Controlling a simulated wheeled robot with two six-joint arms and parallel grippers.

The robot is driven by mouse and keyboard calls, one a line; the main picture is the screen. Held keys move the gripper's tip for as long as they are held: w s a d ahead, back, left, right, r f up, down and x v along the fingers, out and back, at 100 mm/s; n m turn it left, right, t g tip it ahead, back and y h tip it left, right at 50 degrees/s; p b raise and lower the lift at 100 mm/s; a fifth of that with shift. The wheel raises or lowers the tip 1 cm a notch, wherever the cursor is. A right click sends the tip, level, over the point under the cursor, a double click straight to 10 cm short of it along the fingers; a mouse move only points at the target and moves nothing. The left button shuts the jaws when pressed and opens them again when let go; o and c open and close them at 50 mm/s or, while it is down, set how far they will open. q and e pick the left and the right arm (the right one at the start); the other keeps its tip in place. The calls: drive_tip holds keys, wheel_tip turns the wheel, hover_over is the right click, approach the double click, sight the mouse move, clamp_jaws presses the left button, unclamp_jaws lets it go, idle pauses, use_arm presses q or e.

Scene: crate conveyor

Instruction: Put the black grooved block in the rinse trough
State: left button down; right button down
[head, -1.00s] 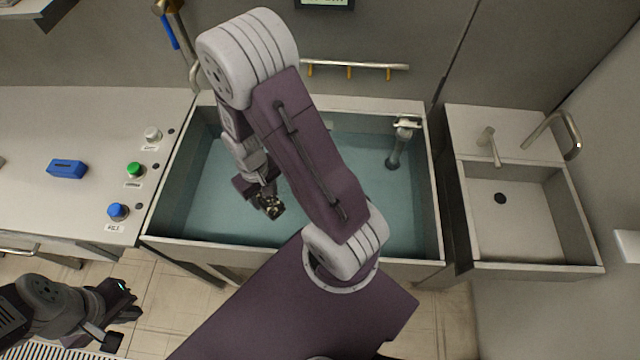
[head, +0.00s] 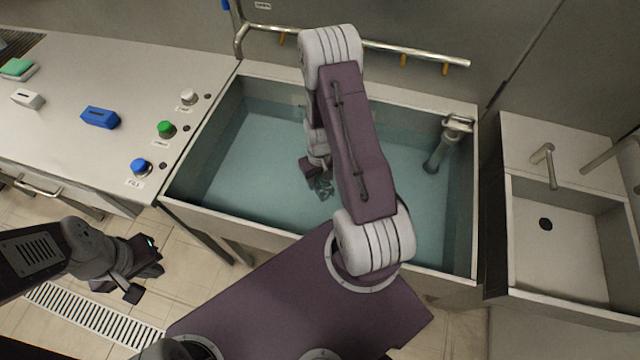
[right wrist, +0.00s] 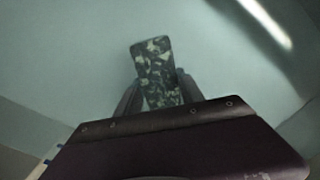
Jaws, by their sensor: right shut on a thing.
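The rinse trough (head: 187,184) is the large basin in the middle of the head view, filled with bluish water. My right gripper (head: 322,187) reaches down into it, and its tips look under the water. In the right wrist view my right gripper (right wrist: 158,92) is shut on the black grooved block (right wrist: 155,68), which looks dark with pale mottled patches. Its grooves cannot be made out. In the head view the block is blurred by the water. Whether it touches the trough floor cannot be told. My left gripper (head: 146,272) is open and empty, left of the trough above the floor.
The counter (head: 70,140) at left holds a blue block (head: 100,117), a white block (head: 27,99), a green-topped item (head: 17,68) and several knobs. A tap (head: 447,142) stands at the trough's right. A dry sink (head: 565,255) lies further right.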

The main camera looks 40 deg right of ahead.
sight(320, 185)
drive_tip(key=shift+w+d+f, duration=0.2)
drive_tip(key=shift+d, duration=0.05)
drive_tip(key=shift+f, duration=2)
drive_tip(key=shift+a+f, duration=0.1)
drive_tip(key=c, duration=0.7)
unclamp_jaws()
wheel_tip(320, 185, up, 12)
drive_tip(key=shift+r+p, duration=0.2)
drive_tip(key=shift+p, duration=0.1)
drive_tip(key=shift+n+t, duration=0.5)
drive_tip(key=shift+t, duration=0.1)
drive_tip(key=s+a+r, duration=0.2)
drive_tip(key=a+r, duration=0.2)
drive_tip(key=s+a+r, duration=0.2)
drive_tip(key=a+r, duration=0.2)
drive_tip(key=s+a+r, duration=0.2)
drive_tip(key=a+r, duration=0.2)
drive_tip(key=shift+s+r, duration=0.25)
drive_tip(key=shift+s, duration=0.15)
